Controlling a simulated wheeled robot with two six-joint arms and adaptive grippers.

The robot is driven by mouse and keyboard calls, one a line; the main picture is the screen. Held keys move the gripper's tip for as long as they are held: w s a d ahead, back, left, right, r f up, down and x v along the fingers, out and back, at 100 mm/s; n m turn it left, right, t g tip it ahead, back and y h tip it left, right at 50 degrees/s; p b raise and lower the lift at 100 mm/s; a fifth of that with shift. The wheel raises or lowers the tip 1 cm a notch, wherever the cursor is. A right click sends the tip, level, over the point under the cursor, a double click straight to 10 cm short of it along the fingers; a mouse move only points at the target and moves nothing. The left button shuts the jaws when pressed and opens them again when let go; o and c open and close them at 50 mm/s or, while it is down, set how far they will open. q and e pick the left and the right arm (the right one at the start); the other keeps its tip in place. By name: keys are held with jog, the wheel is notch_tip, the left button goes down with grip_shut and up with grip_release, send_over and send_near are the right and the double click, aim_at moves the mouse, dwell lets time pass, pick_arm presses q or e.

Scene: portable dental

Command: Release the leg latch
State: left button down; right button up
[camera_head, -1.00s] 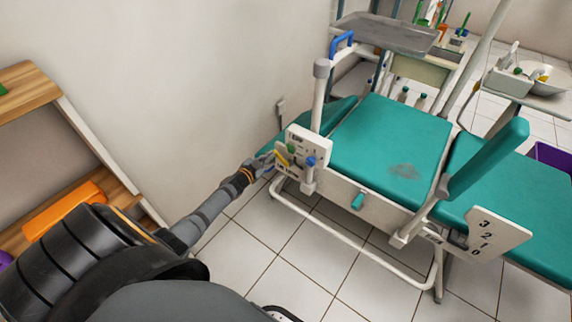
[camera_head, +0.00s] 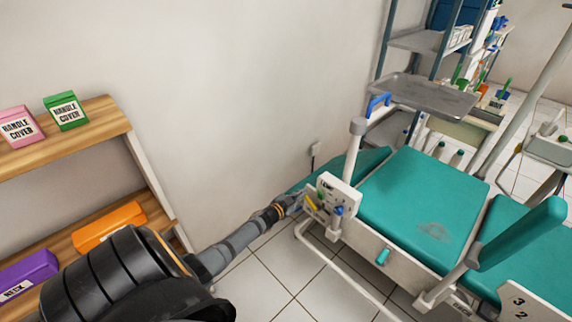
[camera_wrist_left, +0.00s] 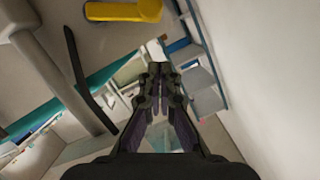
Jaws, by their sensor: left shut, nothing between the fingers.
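The green dental chair (camera_head: 420,195) stands at the right with a white control panel (camera_head: 345,195) at its near left end. The panel carries a yellow lever (camera_head: 311,203), a green knob (camera_head: 321,195) and a blue knob (camera_head: 338,211). I cannot tell which part is the leg latch. My left gripper (camera_head: 297,199) is beside the panel's left edge, close to the yellow lever. In the left wrist view the left gripper (camera_wrist_left: 157,75) is shut and empty, with the yellow lever (camera_wrist_left: 125,11) above its fingertips, apart from them. My right gripper is not in view.
A wooden shelf (camera_head: 120,118) with boxes stands at the left. The wall is close behind my left arm. Tiled floor (camera_head: 265,285) is open below the arm.

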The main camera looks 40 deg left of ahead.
pick_arm(q)
jog(key=p+v, duration=0.3)
jog(key=v, duration=0.7)
jog(key=shift+a, duration=0.2)
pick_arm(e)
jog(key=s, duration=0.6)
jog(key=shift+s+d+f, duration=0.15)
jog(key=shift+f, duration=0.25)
